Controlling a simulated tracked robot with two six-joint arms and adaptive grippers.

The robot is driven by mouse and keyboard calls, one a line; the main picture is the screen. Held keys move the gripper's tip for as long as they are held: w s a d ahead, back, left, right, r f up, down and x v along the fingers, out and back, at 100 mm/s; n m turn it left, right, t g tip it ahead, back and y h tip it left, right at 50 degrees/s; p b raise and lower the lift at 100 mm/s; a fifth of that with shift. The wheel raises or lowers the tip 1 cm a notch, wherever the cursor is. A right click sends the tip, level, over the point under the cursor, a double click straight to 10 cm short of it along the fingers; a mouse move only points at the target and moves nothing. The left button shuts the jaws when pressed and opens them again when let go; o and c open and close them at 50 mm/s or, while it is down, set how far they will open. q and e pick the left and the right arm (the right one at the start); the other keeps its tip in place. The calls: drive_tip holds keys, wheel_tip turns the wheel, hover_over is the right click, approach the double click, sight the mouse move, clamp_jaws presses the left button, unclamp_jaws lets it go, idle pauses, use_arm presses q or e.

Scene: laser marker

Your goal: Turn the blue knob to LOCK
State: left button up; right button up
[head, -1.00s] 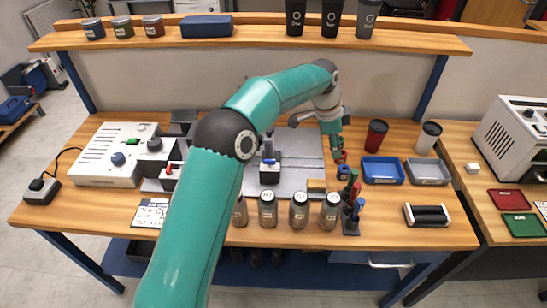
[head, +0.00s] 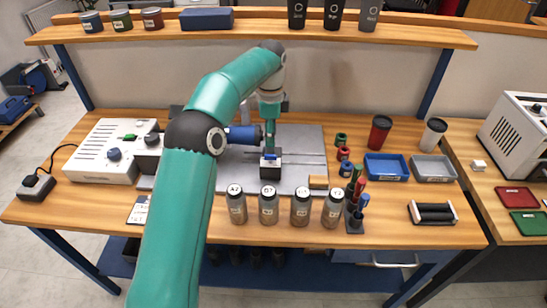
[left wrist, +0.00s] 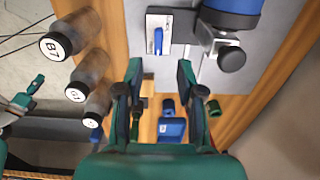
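A small fixture (head: 270,168) with a blue knob-like handle (head: 269,156) on top stands on the grey plate (head: 305,170). In the left wrist view the handle (left wrist: 158,41) is a narrow blue bar on a pale block (left wrist: 168,20). No LOCK marking is readable. My left gripper (head: 270,143) points down over the fixture. In the left wrist view its fingers (left wrist: 160,68) are apart and empty, a little off the handle. Part of my right gripper (left wrist: 25,98) shows at the left edge.
A blue cylinder (head: 243,133) with a dark knob (left wrist: 231,59) sits beside the fixture. Several labelled bottles (head: 268,205) stand in front. A pen holder (head: 354,222) and blue tray (head: 386,168) are to the right.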

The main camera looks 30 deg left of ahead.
sight(271, 155)
use_arm(q)
wheel_tip(271, 155, down, 7)
drive_tip(key=shift+f, duration=0.1)
idle(0.3)
clamp_jaws()
